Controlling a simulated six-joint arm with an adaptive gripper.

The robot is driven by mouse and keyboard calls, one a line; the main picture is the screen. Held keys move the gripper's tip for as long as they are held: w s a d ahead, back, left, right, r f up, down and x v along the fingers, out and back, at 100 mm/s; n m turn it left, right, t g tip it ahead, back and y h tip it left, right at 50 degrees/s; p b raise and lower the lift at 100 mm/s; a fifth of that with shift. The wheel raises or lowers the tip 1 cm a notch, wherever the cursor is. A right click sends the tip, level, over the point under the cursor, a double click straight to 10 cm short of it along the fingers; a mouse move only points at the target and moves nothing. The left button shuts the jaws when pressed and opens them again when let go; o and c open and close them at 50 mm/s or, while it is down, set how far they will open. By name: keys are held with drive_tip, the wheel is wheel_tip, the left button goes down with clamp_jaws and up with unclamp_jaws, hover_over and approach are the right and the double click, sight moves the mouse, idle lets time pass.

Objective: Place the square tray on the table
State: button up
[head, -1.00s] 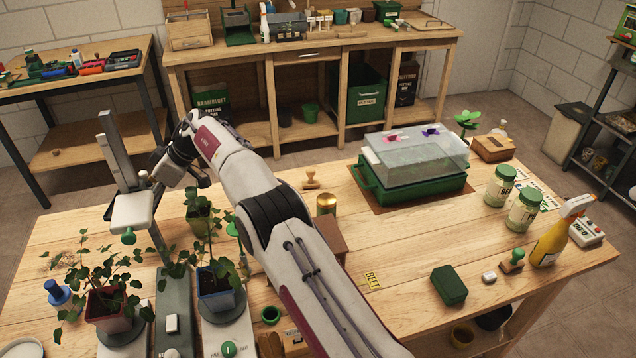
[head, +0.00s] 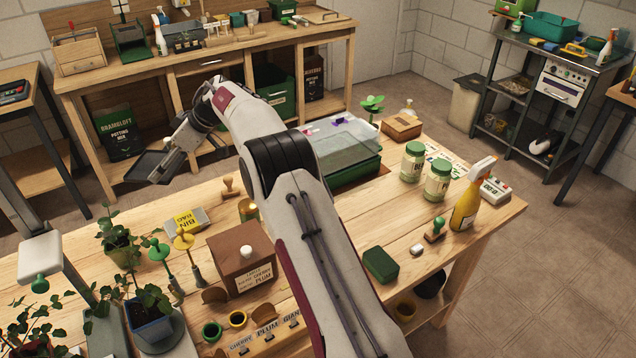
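A dark, shallow square tray (head: 147,163) shows in the head view at the upper left, off the far edge of the wooden table (head: 330,232). My gripper (head: 162,172) reaches down and left over the tray and appears shut on its near side. The tray looks raised in the air, with the floor and the back bench's lower part behind it. The fingertips are small and partly merge with the dark tray.
A covered green propagator (head: 345,160) sits partly behind my arm. Jars (head: 437,180) and a spray bottle (head: 467,205) stand right. Bare wood shows front right.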

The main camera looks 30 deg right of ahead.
drive_tip(key=s+d+r+m+t+h, duration=0.1)
drive_tip(key=s+d+m, duration=0.15)
drive_tip(key=d, duration=0.85)
drive_tip(key=s+d+m+t+h, duration=0.15)
drive_tip(key=s+d, duration=0.25)
drive_tip(key=d, duration=0.7)
drive_tip(key=s+d+r+m+h, duration=0.15)
drive_tip(key=s+d, duration=0.25)
drive_tip(key=d, duration=0.7)
drive_tip(key=s+d+f+m+h, duration=0.2)
drive_tip(key=s+d+f+m, duration=0.15)
drive_tip(key=s+d, duration=0.65)
drive_tip(key=s+d+f+m+h, duration=0.1)
drive_tip(key=s+f, duration=0.5)
drive_tip(key=s, duration=0.3)
drive_tip(key=shift+f+t, duration=0.35)
drive_tip(key=shift+t, duration=0.1)
drive_tip(key=shift+f, duration=3.15)
drive_tip(key=shift+f, duration=0.1)
